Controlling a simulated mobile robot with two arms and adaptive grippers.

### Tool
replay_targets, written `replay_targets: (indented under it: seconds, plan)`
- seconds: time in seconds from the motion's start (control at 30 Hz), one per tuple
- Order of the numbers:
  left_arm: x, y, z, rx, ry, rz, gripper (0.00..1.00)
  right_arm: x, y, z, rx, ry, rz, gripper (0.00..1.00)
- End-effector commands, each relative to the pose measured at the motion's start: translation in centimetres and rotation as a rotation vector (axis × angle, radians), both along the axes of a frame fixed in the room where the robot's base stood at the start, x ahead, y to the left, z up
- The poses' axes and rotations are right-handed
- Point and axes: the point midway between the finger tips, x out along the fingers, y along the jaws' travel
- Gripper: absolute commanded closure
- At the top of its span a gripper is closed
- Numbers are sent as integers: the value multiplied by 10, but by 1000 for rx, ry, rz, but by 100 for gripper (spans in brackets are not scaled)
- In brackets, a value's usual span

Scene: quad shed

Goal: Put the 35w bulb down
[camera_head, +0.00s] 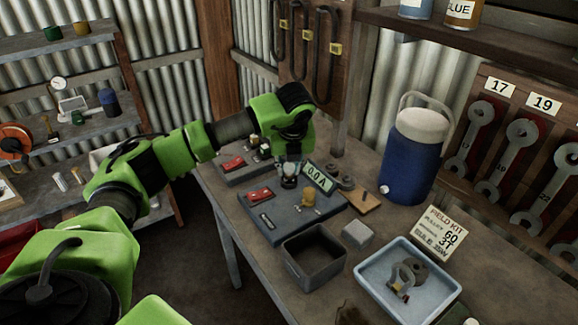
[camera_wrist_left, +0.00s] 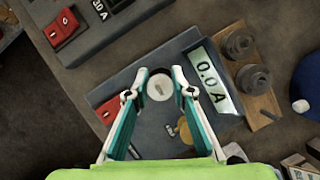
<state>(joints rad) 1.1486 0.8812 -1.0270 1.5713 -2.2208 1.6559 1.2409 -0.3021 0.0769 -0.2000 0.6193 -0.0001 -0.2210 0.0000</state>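My left gripper (camera_head: 290,168) points down over the grey test panel (camera_head: 262,232) on the bench. In the left wrist view, its two fingertips (camera_wrist_left: 160,76) stand close on both sides of a pale round bulb (camera_wrist_left: 160,88), seen from above, and appear to grip it. The bulb also shows just under the fingers in the head view (camera_head: 289,183). It is upright at the panel's back part, beside the 0.0 A display (camera_head: 318,177). I cannot read its wattage or tell whether its base touches the panel. My right gripper is out of view.
The panel carries a red switch (camera_head: 260,195) and a yellow knob (camera_head: 308,199). A second panel (camera_head: 232,170) lies to the left. A dark open bin (camera_head: 313,257), a grey block (camera_head: 357,234), a pale blue tray (camera_head: 368,283) and a blue cooler (camera_head: 410,155) stand nearby.

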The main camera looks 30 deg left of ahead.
Motion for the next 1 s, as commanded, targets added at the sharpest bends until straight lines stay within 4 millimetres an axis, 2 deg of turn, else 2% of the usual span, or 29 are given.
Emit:
replay_targets:
  seconds: [0.07,0.37,0.5,0.67,1.0]
  plan:
    - [0,0,0,0,1,-1,61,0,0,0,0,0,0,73]
    - [0,0,0,0,1,-1,61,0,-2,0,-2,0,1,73]
    - [-1,-2,6,-2,-2,-2,61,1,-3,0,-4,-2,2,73]
    - [-8,-9,31,-1,-6,-3,61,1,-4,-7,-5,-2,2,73]
    - [-28,-27,94,-2,-3,-3,61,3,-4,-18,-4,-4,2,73]
